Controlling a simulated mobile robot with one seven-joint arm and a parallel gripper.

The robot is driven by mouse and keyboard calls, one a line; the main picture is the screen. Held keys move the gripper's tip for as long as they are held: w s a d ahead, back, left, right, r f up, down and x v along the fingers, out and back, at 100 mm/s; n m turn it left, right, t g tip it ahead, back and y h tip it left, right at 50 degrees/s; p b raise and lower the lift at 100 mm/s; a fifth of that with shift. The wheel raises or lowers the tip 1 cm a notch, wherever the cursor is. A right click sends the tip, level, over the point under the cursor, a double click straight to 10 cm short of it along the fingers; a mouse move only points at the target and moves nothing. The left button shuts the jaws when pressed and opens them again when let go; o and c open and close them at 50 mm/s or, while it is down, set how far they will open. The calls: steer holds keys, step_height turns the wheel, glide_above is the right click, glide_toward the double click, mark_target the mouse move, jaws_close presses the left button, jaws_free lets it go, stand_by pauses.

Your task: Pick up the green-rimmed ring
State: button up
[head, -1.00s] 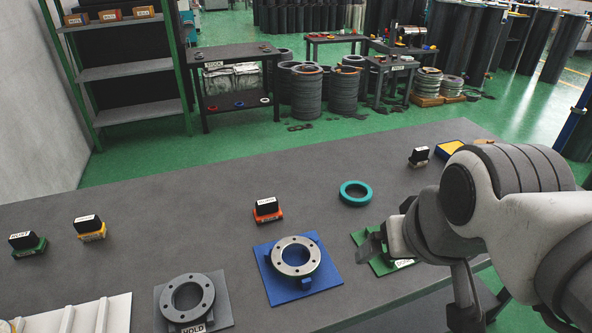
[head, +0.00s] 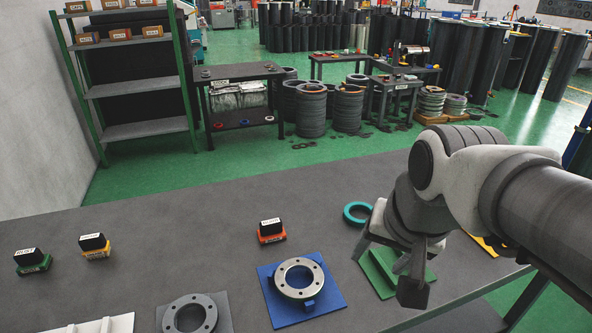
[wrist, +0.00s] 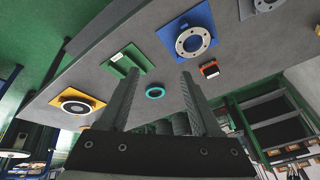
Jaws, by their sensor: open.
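The teal-green ring (head: 347,213) lies flat on the grey table, just left of my arm in the head view. Its right side is partly hidden by my wrist there. My gripper (head: 388,265) is open and empty, in front of and to the right of the ring, over the green plate. In the wrist view both fingers of my gripper (wrist: 160,75) stand apart with nothing between them.
A silver flange (head: 279,275) sits on a blue plate (head: 334,303). A grey flange (head: 168,321) stands front left. The green plate (head: 372,272) lies beneath my gripper. A red-based block (head: 271,237) stands left of the ring. The table behind the ring is clear.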

steer(key=w+a+f+m+g+p, duration=0.2)
steer(key=w+a+m, duration=0.2)
steer(key=w+m, duration=0.4)
steer(key=m+g+y+p, duration=0.1)
steer(key=m+g, duration=0.1)
steer(key=m, duration=0.5)
glide_toward(298, 292)
steer(key=f, duration=0.3)
steer(key=shift+w+d, duration=0.35)
steer(key=shift+s+a+f, duration=0.1)
steer(key=shift+a+f, duration=0.15)
steer(key=shift+f, duration=0.6)
steer(key=shift+s+a+f, duration=0.1)
steer(key=shift+a+f, duration=0.2)
steer(key=shift+f, duration=0.55)
steer(key=shift+s+a+f, duration=0.1)
steer(key=shift+a+f, duration=0.15)
steer(key=shift+f, duration=0.6)
jaws_close()
steer(key=shift+w, duration=0.1)
